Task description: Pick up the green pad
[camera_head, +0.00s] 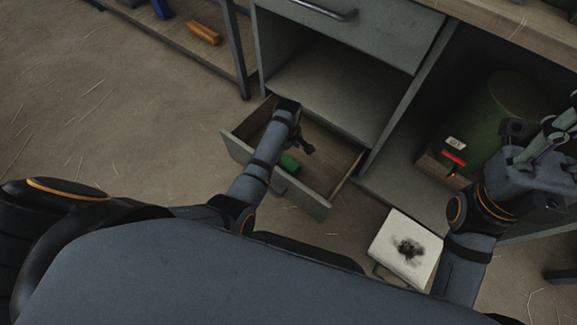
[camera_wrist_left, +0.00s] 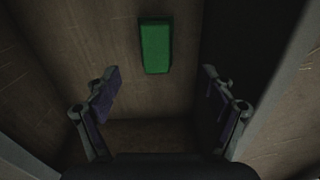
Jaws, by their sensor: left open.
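The green pad (camera_head: 289,163) lies on the wooden floor of the open lower drawer (camera_head: 328,173). My left arm reaches over the drawer and partly hides it. My left gripper (camera_head: 303,148) is inside the drawer area, just above and beside the pad. In the left wrist view the whole pad (camera_wrist_left: 155,46) shows as a green block lying flat. It is beyond the fingertips and roughly centred between them. The left fingers (camera_wrist_left: 160,84) are spread wide with nothing between them. My right gripper (camera_head: 558,135) is at the right edge, partly cut off; its finger opening is unclear.
The drawer's walls stand close around my left gripper. A closed upper drawer (camera_head: 375,28) is above. A dark green cylinder (camera_head: 500,118) and a red-handled item (camera_head: 453,157) are in the right compartment. A white square piece with a black smudge (camera_head: 400,232) is at lower right.

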